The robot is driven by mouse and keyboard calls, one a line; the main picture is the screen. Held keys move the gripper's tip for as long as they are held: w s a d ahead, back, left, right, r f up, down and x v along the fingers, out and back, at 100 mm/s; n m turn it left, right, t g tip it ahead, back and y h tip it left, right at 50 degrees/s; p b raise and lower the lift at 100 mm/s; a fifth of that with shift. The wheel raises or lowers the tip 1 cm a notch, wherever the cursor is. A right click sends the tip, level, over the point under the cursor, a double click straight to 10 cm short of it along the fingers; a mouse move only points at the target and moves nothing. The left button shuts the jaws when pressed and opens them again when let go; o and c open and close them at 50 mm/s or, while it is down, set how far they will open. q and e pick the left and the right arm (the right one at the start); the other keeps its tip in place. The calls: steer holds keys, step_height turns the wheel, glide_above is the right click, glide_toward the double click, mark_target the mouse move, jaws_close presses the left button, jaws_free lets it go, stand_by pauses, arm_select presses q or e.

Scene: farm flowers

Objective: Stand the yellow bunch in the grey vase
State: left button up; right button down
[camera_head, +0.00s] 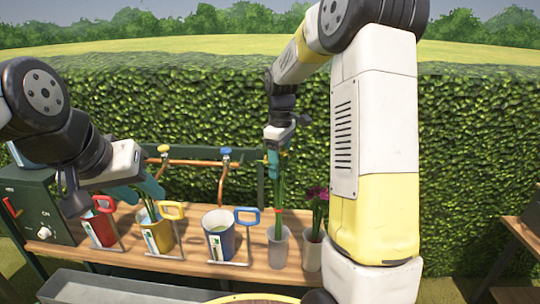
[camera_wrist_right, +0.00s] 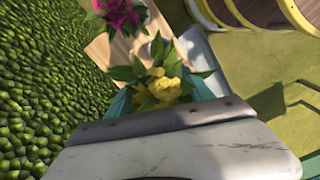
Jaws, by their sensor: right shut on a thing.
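The yellow bunch (camera_wrist_right: 160,88) shows its yellow blooms and green leaves between the teal fingers in the right wrist view. My right gripper (camera_head: 274,160) is shut on the bunch, with its long green stems (camera_head: 279,195) hanging nearly upright below. The stems' lower ends are at or inside the mouth of the pale grey vase (camera_head: 278,255), which stands upright on the bench; their exact depth is hard to tell. My left gripper (camera_head: 138,191) is above the red and yellow buckets, its teal fingers apart, near green stems in the yellow bucket.
A second pale vase (camera_head: 312,255) with magenta flowers (camera_head: 318,193) stands close right of the grey vase. A red bucket (camera_head: 98,229), yellow bucket (camera_head: 157,236) and blue bucket (camera_head: 219,240) stand to the left. A copper pipe with taps (camera_head: 190,163) runs behind.

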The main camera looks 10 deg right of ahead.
mark_target(279, 192)
steer(key=shift+f, duration=5.25)
steer(key=shift+c, duration=1.6)
jaws_free()
steer(key=shift+r, duration=3.95)
